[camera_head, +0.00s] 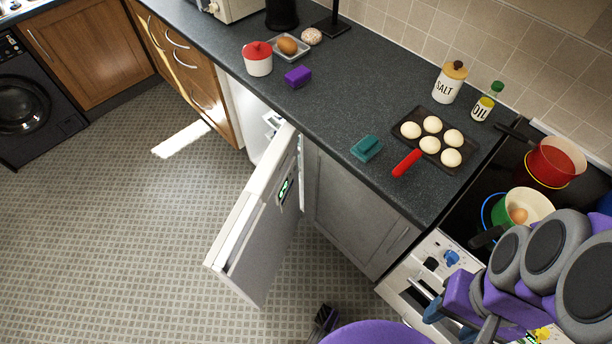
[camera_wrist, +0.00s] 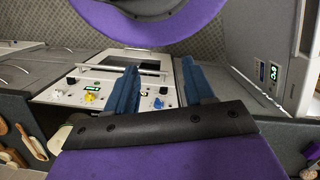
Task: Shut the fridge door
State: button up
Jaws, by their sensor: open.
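The fridge door (camera_head: 262,228) is a pale grey panel with a small green display. It stands wide open in the head view, swung out from under the counter over the floor. The white fridge interior (camera_head: 268,125) shows partly behind it. The door also shows at the right of the wrist view (camera_wrist: 250,45). My gripper (camera_head: 450,318) is at the lower right of the head view, by the stove front and apart from the door. Its two blue fingers are spread with nothing between them in the wrist view (camera_wrist: 157,88).
The stove (camera_head: 425,275) with its knobs and pots stands right of a grey cabinet (camera_head: 350,215). The counter (camera_head: 345,90) holds a baking tray (camera_head: 408,116) with a red handle, jars and small items. The tiled floor (camera_head: 110,235) left of the door is clear.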

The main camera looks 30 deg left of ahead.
aim_at(247, 255)
jog(key=u, duration=1.85)
jog(key=k, duration=0.25)
jog(key=u, duration=0.05)
